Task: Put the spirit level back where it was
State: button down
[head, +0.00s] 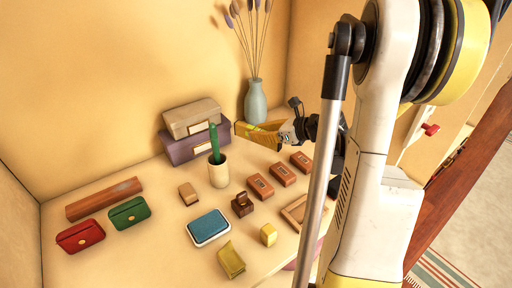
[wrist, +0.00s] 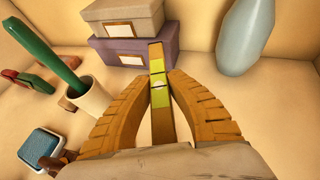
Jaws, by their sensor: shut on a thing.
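The spirit level (wrist: 155,57) is a narrow yellow bar with yellow-green vial sections. My gripper (wrist: 158,82) is shut on it, its two ribbed orange fingers on either side. In the wrist view the bar points away from me toward the stacked boxes. In the head view the level (head: 256,134) is at the back of the shelf top, between the boxes and the vase, with my gripper (head: 284,132) at its right end. Whether it touches the surface cannot be told. My arm hides part of the right side.
Stacked boxes (head: 197,143) stand left of the level, and a blue-grey vase (head: 256,101) with dried stems stands close behind it. A cup (head: 219,174) holds a green item. Several brown blocks (head: 282,174), a blue case (head: 208,226) and two purses (head: 128,213) lie in front.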

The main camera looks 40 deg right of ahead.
jog(key=shift+w+f, duration=0.2)
jog(key=shift+w, duration=0.1)
jog(key=shift+f, duration=0.25)
jog(key=shift+f+b, duration=1.05)
jog(key=shift+f, duration=0.65)
jog(key=shift+a, duration=0.1)
jog(key=shift+f+b, duration=0.55)
jog(key=shift+b, duration=0.05)
jog(key=c, duration=1.4)
grip_release()
